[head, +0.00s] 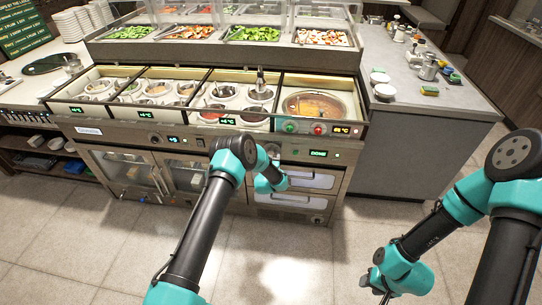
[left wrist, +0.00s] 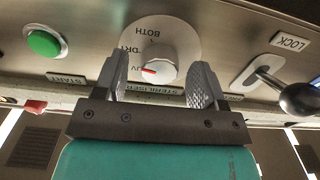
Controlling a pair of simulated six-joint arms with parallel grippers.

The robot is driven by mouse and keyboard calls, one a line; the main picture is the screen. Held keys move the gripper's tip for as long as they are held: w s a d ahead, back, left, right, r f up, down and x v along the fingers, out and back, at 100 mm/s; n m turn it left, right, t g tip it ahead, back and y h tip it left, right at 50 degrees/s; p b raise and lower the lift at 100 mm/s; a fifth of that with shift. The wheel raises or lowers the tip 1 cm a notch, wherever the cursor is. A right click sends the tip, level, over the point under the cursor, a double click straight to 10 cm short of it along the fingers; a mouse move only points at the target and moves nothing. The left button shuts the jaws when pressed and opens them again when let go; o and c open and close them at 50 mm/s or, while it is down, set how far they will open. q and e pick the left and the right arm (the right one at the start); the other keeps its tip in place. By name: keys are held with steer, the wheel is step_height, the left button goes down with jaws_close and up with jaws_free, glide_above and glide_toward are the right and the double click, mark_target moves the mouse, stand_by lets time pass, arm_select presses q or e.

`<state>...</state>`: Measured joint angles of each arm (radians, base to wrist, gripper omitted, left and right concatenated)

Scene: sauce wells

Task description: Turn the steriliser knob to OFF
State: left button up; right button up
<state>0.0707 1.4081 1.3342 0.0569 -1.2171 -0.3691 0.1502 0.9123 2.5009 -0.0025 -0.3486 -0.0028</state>
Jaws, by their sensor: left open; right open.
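The steriliser knob (left wrist: 155,70) is a white knob on a round pale dial plate (left wrist: 185,42), seen upside down in the left wrist view. Its red pointer line lies toward the left, by the UV mark. DRY and BOTH also show on the plate; I cannot make out an OFF mark. The STERILISER label (left wrist: 150,89) is partly covered by my gripper. My left gripper (left wrist: 160,75) is open, one finger on each side of the knob, with visible gaps. In the head view, my left arm hides the knob. My right gripper (head: 377,284) is open and empty above the floor.
In the left wrist view, a green START button (left wrist: 43,43) is left of the knob, and a black-balled lever (left wrist: 298,97) by a LOCK label is at right. In the head view, the counter (head: 230,135) holds sauce wells. The floor at front is clear.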

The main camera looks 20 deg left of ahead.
arm_select(q)
steer(key=shift+w, duration=0.15)
steer(key=c, duration=0.9)
steer(key=shift+n, duration=0.5)
steer(key=n, duration=1.4)
steer(key=shift+d+r+n, duration=0.1)
steer(key=shift+n, duration=2.4)
